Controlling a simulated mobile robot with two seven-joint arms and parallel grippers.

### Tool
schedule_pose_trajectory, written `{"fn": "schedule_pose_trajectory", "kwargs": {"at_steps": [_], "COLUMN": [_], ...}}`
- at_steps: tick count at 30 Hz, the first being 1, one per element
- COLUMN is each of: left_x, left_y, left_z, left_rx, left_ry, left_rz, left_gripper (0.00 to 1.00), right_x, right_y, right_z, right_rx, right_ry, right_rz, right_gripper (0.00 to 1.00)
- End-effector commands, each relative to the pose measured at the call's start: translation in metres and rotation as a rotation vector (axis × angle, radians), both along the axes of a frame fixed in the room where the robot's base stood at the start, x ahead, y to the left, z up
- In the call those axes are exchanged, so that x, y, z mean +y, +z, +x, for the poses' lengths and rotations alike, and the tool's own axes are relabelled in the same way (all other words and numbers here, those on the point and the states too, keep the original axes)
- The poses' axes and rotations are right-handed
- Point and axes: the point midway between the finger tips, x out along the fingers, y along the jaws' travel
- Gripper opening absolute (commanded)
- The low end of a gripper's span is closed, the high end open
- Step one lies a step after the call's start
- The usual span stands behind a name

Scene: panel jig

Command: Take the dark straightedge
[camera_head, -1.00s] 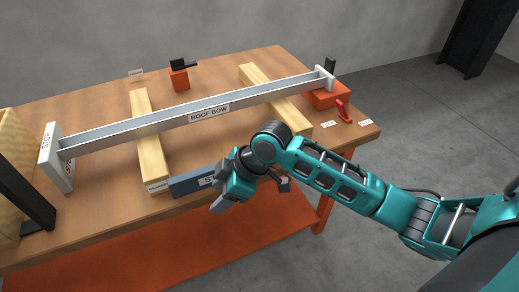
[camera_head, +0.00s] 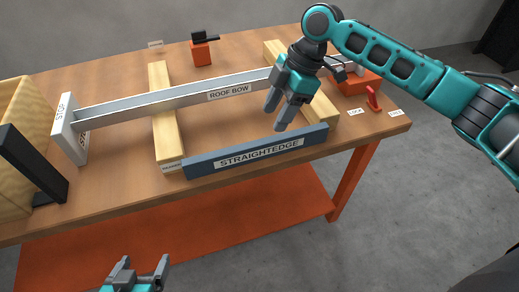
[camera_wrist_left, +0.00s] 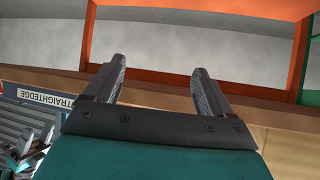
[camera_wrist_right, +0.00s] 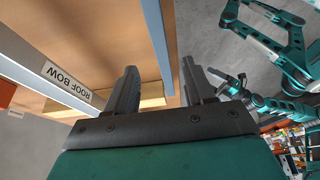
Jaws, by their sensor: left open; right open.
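The dark straightedge (camera_head: 258,153) is a long blue-grey bar with a white label, lying along the table's front edge across the ends of two wooden strips. My right gripper (camera_head: 279,110) is open and empty, above and just behind the bar's right half, fingers pointing down. In the right wrist view the bar (camera_wrist_right: 165,40) runs between the open fingers (camera_wrist_right: 158,66); whether they reach down to it is unclear. My left gripper (camera_head: 143,264) is open and empty, low in front of the table. The bar (camera_wrist_left: 42,97) shows at the left of the left wrist view.
The roof bow (camera_head: 180,98) spans behind the straightedge, from a white stop plate (camera_head: 72,135) at left to the right end. A red lever (camera_head: 372,98) stands at right. A black upright (camera_head: 35,165) and wooden block stand at left. Floor in front is clear.

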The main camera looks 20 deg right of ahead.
Motion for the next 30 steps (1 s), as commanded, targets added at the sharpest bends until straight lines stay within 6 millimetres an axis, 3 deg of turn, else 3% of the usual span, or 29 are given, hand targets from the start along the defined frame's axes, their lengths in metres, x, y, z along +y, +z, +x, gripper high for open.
{"fn": "schedule_pose_trajectory", "kwargs": {"at_steps": [3, 11, 21, 28, 30], "left_x": [-0.001, -0.004, -0.006, -0.007, -0.007], "left_y": [0.000, 0.003, -0.001, 0.004, 0.004], "left_z": [0.003, 0.006, 0.006, 0.007, 0.007], "left_rx": [-0.005, -0.016, -0.014, -0.020, -0.020], "left_ry": [-0.002, -0.006, -0.011, -0.012, -0.012], "left_rz": [-0.002, -0.007, -0.012, -0.014, -0.014], "left_gripper": [0.83, 0.83, 0.83, 0.83, 0.83], "right_x": [0.007, 0.015, 0.035, 0.036, 0.035], "right_y": [-0.019, -0.033, -0.073, -0.074, -0.074], "right_z": [-0.001, -0.001, -0.002, -0.002, -0.002], "right_rx": [0.001, 0.000, 0.001, -0.001, -0.001], "right_ry": [-0.001, -0.001, -0.002, -0.001, -0.001], "right_rz": [0.000, 0.000, 0.000, -0.001, -0.001], "right_gripper": [0.53, 0.53, 0.53, 0.53, 0.47]}}
